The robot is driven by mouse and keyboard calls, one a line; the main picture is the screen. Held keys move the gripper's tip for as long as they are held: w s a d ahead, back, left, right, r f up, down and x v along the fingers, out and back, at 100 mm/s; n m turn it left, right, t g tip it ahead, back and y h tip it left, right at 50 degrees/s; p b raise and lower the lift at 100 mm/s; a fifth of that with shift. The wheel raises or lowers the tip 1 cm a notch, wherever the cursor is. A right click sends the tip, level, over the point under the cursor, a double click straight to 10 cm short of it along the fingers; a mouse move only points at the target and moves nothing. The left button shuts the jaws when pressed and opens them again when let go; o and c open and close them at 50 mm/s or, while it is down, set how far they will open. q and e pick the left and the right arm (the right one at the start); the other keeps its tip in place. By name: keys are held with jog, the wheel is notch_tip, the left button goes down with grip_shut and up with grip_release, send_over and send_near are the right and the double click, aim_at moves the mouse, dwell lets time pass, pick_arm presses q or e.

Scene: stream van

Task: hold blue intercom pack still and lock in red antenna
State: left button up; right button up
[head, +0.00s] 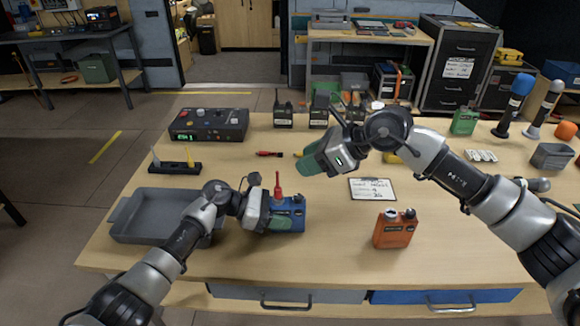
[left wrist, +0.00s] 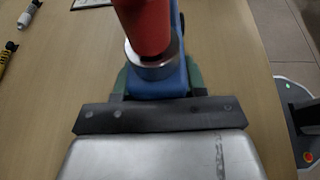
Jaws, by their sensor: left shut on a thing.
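The blue intercom pack (head: 296,222) stands on the workbench left of centre. My left gripper (head: 284,214) is shut on it, and the green finger pads lie against its sides. The pack also shows in the left wrist view (left wrist: 155,82) between the pads. The red antenna (head: 278,188) stands upright on top of the pack; in the left wrist view its thick red base (left wrist: 143,25) is at a metal collar. Whether it is locked cannot be seen. My right gripper (head: 310,164) is above and right of the antenna, apart from it; its finger gap is not clear.
A grey tray (head: 120,212) is left of my left arm. An orange pack (head: 394,230) and a clipboard (head: 372,190) are to the right. A black antenna rack (head: 174,168) and a black control box (head: 208,125) stand behind left. The bench between the blue and orange packs is clear.

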jog(key=shift+v, duration=1.55)
pick_arm(q)
jog(key=o, duration=1.1)
jog(key=shift+o, duration=0.2)
